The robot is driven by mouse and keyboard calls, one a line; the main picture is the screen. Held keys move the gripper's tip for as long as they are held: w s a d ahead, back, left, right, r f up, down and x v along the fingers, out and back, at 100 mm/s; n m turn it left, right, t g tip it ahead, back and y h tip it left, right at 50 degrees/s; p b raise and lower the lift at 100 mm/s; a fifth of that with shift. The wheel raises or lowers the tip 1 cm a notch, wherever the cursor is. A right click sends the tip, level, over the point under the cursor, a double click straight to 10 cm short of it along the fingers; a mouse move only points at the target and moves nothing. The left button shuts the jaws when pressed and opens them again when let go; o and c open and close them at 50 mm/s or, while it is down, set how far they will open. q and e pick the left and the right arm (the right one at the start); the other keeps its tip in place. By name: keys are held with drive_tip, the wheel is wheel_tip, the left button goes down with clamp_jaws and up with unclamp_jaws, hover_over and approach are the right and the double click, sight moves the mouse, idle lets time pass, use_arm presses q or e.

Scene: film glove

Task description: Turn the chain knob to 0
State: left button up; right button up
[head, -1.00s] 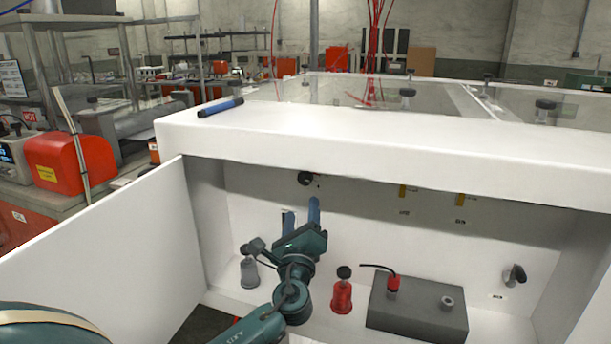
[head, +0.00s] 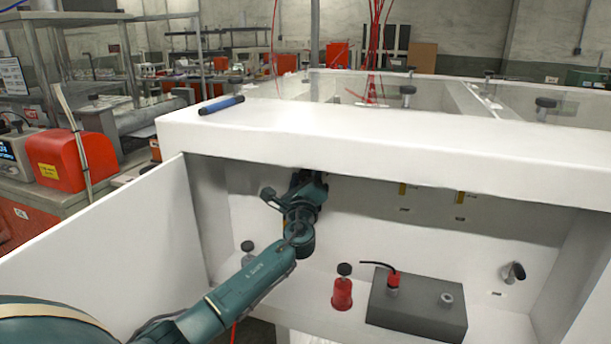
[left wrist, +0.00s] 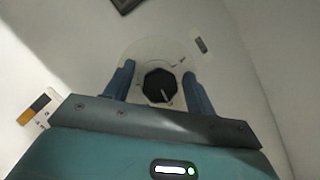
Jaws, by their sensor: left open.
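A black knob (left wrist: 160,86) with a pale pointer line sits on a pale round dial plate (left wrist: 150,52) on the back wall of the white cabinet. The pointer tilts toward the lower right in the left wrist view; the dial marks are too small to read. My left gripper (left wrist: 158,88) is open, with one blue finger on each side of the knob, and I see gaps between fingers and knob. In the head view my left gripper (head: 308,180) reaches up to the back wall and hides the knob. My right gripper is not in view.
A red bottle (head: 342,293) and a grey block (head: 418,305) with a black cable stand on the cabinet floor. The open door (head: 120,240) is at the left. The cabinet top (head: 350,128) overhangs my arm. Another black knob (head: 514,271) is on the right.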

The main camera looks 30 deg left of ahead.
use_arm(q)
drive_tip(key=shift+c, duration=0.2)
drive_tip(key=c, duration=0.9)
